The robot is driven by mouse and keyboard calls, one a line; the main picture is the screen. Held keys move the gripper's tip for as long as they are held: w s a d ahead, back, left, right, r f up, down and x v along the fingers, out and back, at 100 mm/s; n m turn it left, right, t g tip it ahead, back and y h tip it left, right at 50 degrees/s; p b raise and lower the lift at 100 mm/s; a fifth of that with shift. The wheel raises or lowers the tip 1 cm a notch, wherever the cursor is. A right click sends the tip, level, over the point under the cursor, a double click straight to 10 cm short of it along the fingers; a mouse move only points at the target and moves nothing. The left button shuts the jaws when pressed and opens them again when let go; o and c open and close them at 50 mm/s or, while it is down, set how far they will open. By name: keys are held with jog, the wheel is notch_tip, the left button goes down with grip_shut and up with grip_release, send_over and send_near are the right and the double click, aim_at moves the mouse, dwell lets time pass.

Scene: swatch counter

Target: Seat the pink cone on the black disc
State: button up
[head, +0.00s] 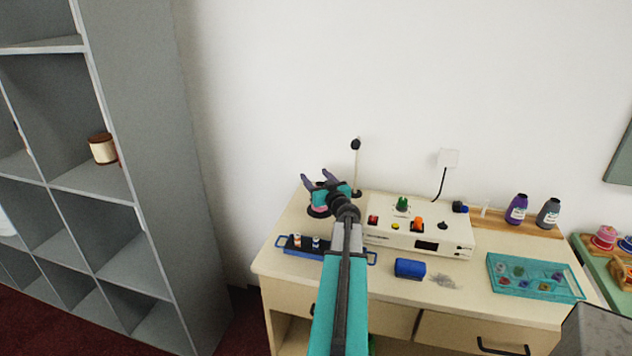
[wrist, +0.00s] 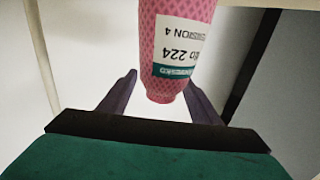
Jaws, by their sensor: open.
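The pink cone (wrist: 180,25) shows in the wrist view with a patterned pink surface and a white and teal label; its text is upside down. Its narrow end lies between the two fingertips in that view, and the top of the frame cuts off the rest. My gripper (wrist: 160,88) is open, with a clear gap on the left of the cone and little visible gap on the right. In the head view my gripper (head: 319,176) is above the counter's back left. A black disc (head: 317,213) shows just under it, with a little pink above; my gripper hides most there.
A white control box (head: 440,232) with coloured knobs stands right of my arm, near a thin post (head: 357,165). A blue tray (head: 300,251) holds small spools. A blue block (head: 410,268), a teal tray (head: 545,289) and purple (head: 517,210) and grey (head: 548,214) cones are farther right.

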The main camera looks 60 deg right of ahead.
jog(key=shift+s+a+r, duration=0.2)
jog(key=shift+a+r, duration=0.05)
jog(key=shift+r, duration=0.25)
jog(key=shift+s+a+r, duration=0.15)
jog(key=shift+a+r, duration=0.1)
jog(key=shift+r, duration=0.2)
jog(key=s+a+r+p, duration=0.1)
jog(key=s+a, duration=0.4)
jog(key=a, duration=0.2)
jog(key=shift+s+a+r+p, duration=0.15)
jog(key=shift+s+a+p, duration=0.2)
jog(key=shift+s+a, duration=0.05)
jog(key=a+p, duration=0.1)
jog(key=p, duration=0.3)
jog(key=s+p, duration=0.1)
jog(key=p, duration=0.4)
jog(key=shift+s+a+r+p, duration=0.1)
jog(key=shift+s+a+p, duration=0.1)
jog(key=shift+a+p, duration=0.15)
jog(key=shift+a, duration=0.1)
jog(key=shift+s+a+p, duration=0.8)
jog(key=shift+a+p, duration=0.25)
jog(key=shift+p, duration=1)
